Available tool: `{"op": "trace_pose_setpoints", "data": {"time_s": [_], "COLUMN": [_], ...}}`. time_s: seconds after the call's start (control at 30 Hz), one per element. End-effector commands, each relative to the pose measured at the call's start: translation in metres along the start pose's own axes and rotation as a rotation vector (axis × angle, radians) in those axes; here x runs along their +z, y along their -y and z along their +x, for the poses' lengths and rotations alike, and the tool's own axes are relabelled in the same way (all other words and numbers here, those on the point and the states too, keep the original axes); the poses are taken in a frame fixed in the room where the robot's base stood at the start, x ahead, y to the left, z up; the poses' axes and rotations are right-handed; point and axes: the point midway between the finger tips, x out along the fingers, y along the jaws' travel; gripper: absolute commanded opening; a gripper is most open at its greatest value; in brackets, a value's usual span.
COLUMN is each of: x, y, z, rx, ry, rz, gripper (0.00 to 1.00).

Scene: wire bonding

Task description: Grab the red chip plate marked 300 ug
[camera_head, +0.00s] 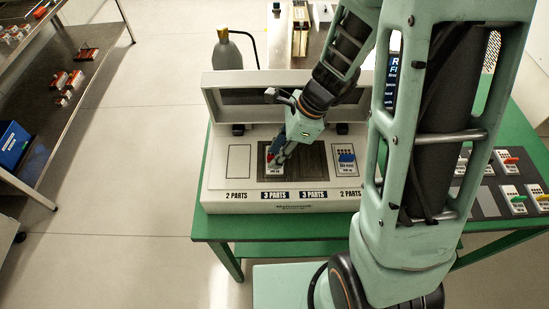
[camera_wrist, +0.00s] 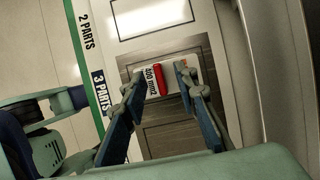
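The chip plate with the red handle (camera_head: 269,158) lies on the dark left middle area of the white bonding machine.
A blue-handled chip plate (camera_head: 346,160) sits on the machine to the right. The machine's raised lid (camera_head: 215,97) stands behind. Several coloured chip plates lie on a dark mat at the right of the green table (camera_head: 215,226). The outlined left slot (camera_head: 238,161) is empty.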

Motion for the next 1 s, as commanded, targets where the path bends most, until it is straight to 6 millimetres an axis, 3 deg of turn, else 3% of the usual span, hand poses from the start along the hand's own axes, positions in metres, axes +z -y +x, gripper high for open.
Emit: {"op": "trace_pose_setpoints", "data": {"time_s": [0.03, 0.27, 0.73, 1.0], "x": [0.000, 0.000, 0.001, 0.004], "y": [0.000, 0.000, 0.000, 0.003], "z": [0.000, 0.000, -0.003, -0.021], "rx": [0.000, 0.000, 0.000, 0.000], "ry": [0.000, 0.000, 0.000, 0.001], "rz": [0.000, 0.001, 0.001, 0.000], "gripper": [0.24, 0.00, 0.00, 0.00]}}
